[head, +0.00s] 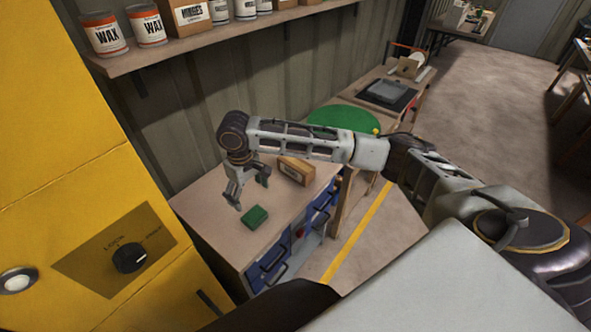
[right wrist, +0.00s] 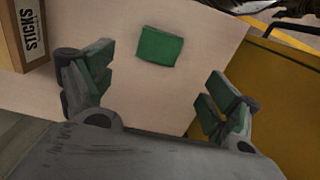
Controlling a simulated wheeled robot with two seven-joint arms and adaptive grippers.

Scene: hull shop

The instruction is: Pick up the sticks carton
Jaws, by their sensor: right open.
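The sticks carton (head: 296,170) is a tan box on the wooden bench top, partly behind my right forearm in the head view. In the right wrist view the carton (right wrist: 30,38) is at the top left, cut off by the frame, with "STICKS" on its pale side. My right gripper (head: 249,190) points down over the bench, left of the carton in the head view. In the right wrist view the gripper (right wrist: 158,88) has its green-padded fingers wide apart with nothing between them; the carton lies outside the left finger. My left gripper is not in view.
A yellow cabinet (head: 60,120) stands at left. A shelf (head: 200,38) with cans runs above. Blue drawers (head: 268,268) are below.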

